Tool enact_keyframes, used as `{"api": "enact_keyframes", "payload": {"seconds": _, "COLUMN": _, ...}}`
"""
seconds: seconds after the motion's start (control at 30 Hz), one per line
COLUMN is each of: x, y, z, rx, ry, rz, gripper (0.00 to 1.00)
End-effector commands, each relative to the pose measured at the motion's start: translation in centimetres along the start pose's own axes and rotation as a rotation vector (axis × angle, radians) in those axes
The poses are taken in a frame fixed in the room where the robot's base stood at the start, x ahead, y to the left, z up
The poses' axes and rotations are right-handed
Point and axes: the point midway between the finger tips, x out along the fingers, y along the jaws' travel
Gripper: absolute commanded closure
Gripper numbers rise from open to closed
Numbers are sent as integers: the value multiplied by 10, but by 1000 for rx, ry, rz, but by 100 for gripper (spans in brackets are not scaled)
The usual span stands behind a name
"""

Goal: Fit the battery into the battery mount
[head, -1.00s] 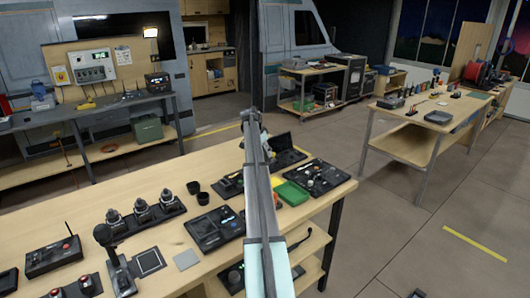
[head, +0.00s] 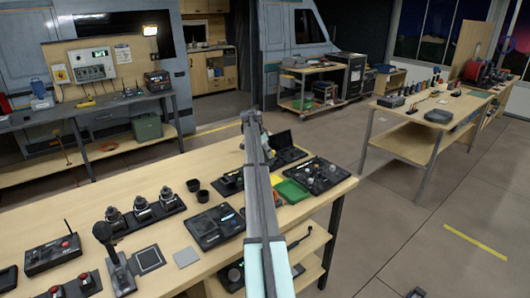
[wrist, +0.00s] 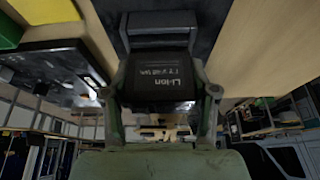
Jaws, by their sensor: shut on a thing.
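The battery (wrist: 158,78), a black block with "Li-ion" printed on it, is held between the two fingers of my gripper (wrist: 160,95) in the wrist view. A dark grey block with raised sides, which looks like the battery mount (wrist: 160,27), lies directly beyond the battery. It sits on a dark base over the wooden tabletop. I cannot tell whether the battery touches it or is inside it. In the head view my own arm hides the gripper and the battery, and I cannot pick out the mount there.
A second table (head: 410,142) stands at the right across open floor.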

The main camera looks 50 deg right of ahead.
Motion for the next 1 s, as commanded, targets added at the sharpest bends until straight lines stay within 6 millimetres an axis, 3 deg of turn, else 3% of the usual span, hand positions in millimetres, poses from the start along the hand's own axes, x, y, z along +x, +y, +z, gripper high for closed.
{"api": "enact_keyframes", "payload": {"seconds": 0.77, "x": 16, "y": 0, "z": 7, "rx": 0, "ry": 1, "rz": 0, "gripper": 97}}
{"api": "enact_keyframes", "payload": {"seconds": 0.8, "x": 16, "y": 0, "z": 7, "rx": 0, "ry": 0, "rz": 0, "gripper": 38}}
{"api": "enact_keyframes", "payload": {"seconds": 0.87, "x": 16, "y": 0, "z": 7, "rx": 0, "ry": 0, "rz": 0, "gripper": 17}}
{"api": "enact_keyframes", "payload": {"seconds": 0.9, "x": 16, "y": 0, "z": 7, "rx": 0, "ry": 0, "rz": 0, "gripper": 13}}
{"api": "enact_keyframes", "payload": {"seconds": 1.0, "x": 16, "y": 0, "z": 7, "rx": 0, "ry": 0, "rz": 0, "gripper": 13}}
